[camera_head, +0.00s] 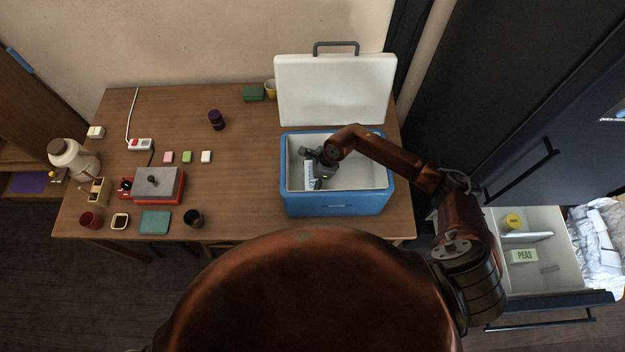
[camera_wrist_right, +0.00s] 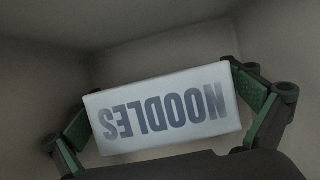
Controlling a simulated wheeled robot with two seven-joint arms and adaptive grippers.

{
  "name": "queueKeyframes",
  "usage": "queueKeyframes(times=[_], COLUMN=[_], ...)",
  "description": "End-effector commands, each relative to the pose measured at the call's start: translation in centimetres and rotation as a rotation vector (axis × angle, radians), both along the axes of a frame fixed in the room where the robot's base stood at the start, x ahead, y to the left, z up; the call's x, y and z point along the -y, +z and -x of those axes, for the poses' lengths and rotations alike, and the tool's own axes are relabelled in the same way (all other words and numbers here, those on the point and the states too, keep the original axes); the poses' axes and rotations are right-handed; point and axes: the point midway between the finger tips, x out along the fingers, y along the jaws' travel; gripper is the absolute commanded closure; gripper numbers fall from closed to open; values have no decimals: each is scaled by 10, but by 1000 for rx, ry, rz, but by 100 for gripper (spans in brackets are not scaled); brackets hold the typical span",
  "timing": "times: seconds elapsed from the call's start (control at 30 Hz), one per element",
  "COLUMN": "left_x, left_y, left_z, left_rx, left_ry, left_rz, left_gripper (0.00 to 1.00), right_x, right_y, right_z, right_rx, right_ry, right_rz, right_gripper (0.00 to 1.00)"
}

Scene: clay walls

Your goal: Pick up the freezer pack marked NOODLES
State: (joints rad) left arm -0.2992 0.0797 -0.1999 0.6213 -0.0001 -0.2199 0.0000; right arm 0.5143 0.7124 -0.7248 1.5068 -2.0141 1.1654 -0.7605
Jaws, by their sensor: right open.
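The freezer pack marked NOODLES (camera_wrist_right: 163,110) is a white box with grey lettering, upside down in the right wrist view. It sits between the two open fingers of my right gripper (camera_wrist_right: 168,112). In the head view the pack (camera_head: 308,174) is partly hidden by the gripper, inside the open blue cool box (camera_head: 337,204) near its left inner wall. My right gripper (camera_head: 318,168) reaches down into the box. I cannot tell whether the fingers touch the pack's ends. My left gripper is not in view.
The cool box's white lid (camera_head: 335,90) stands open behind it. An open freezer drawer (camera_head: 552,282) at right holds a PEAS pack (camera_head: 522,256) and a yellow tub (camera_head: 512,221). A red-based appliance (camera_head: 158,185), cups and small blocks stand on the table's left (camera_head: 240,190).

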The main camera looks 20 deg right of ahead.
Motion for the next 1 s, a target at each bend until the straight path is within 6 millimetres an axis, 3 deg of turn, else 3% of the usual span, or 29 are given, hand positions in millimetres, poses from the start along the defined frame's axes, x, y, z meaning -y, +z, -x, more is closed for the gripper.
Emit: queueKeyframes(times=[0.3, 1.0], left_x=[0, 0], left_y=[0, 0], left_z=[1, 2], left_rx=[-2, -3], left_ry=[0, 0], left_rz=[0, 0], left_gripper=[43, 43], right_x=[-3, -2], right_y=[-6, -6], right_z=[0, 0], right_rx=[1, 0], right_ry=[1, 1], right_rz=[-1, 0], right_gripper=[0, 48])
